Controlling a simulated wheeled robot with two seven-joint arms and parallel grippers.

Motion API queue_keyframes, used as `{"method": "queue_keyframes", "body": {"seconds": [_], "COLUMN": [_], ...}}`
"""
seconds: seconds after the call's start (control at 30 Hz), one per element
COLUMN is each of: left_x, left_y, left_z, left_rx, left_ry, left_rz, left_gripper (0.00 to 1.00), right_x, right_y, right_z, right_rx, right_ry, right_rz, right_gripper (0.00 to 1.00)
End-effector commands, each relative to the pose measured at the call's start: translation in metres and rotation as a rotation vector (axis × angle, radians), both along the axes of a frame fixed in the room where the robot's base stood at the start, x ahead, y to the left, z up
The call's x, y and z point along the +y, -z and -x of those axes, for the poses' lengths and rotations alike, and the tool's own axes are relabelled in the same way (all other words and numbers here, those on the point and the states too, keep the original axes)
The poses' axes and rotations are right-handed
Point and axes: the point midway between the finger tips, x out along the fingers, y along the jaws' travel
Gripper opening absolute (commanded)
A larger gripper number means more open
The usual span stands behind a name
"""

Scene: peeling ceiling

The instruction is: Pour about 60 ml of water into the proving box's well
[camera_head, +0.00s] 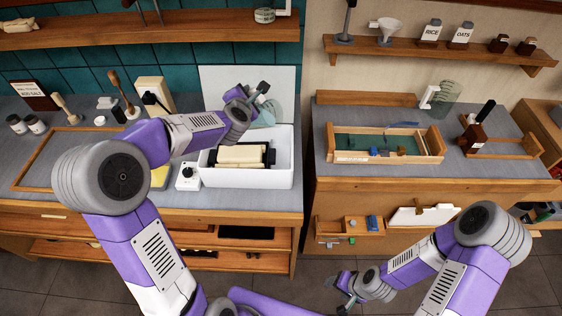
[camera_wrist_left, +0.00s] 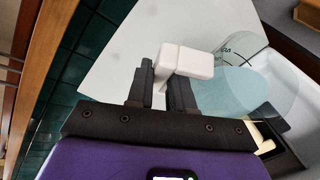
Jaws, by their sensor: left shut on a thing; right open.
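The proving box (camera_head: 291,172) is a white open-topped box on the left counter. A cream block (camera_head: 242,155) and dark parts sit inside it; I cannot make out the well clearly. My left gripper (camera_head: 262,88) is above the back of the box, shut on the white handle of a clear measuring jug (camera_head: 268,113). In the left wrist view the fingers (camera_wrist_left: 168,88) grip the handle (camera_wrist_left: 186,60), and the jug (camera_wrist_left: 250,85) holds bluish water. I cannot tell its tilt exactly, and no stream shows. My right gripper (camera_head: 347,286) is open, empty and low before the cabinets.
A pale panel (camera_head: 222,76) stands behind the box. A small white device with a dial (camera_head: 187,177) is left of it. On the right counter are a wooden tray (camera_head: 431,142) and another clear jug (camera_head: 446,97). A gap separates the counters.

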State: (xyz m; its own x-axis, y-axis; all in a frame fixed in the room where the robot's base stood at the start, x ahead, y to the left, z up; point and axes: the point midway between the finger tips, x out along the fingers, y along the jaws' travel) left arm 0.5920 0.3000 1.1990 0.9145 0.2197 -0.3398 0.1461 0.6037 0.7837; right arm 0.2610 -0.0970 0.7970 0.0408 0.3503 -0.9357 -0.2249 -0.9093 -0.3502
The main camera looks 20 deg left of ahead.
Motion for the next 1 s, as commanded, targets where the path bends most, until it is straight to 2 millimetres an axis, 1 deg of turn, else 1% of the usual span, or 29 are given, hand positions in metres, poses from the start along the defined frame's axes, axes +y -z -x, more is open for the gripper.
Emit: {"method": "queue_keyframes", "body": {"seconds": [0.2,0.47,1.0], "left_x": [-0.0001,-0.0044,-0.0042], "left_y": [-0.0021,-0.0009,-0.0025], "left_z": [-0.0003,0.0007,0.0007], "left_rx": [-0.004,-0.016,-0.017], "left_ry": [0.0,0.001,0.0], "left_rz": [-0.002,-0.045,-0.048], "left_gripper": [0.0,0.0,0.0], "right_x": [0.0001,0.0001,0.0], "right_y": [-0.0001,0.0082,0.0073], "right_z": [0.0,-0.0001,0.0], "right_rx": [0.0,0.0,0.0], "right_ry": [0.0,0.0,0.0], "right_rz": [0.0,0.0,0.0], "right_gripper": [0.61,0.61,0.61]}}
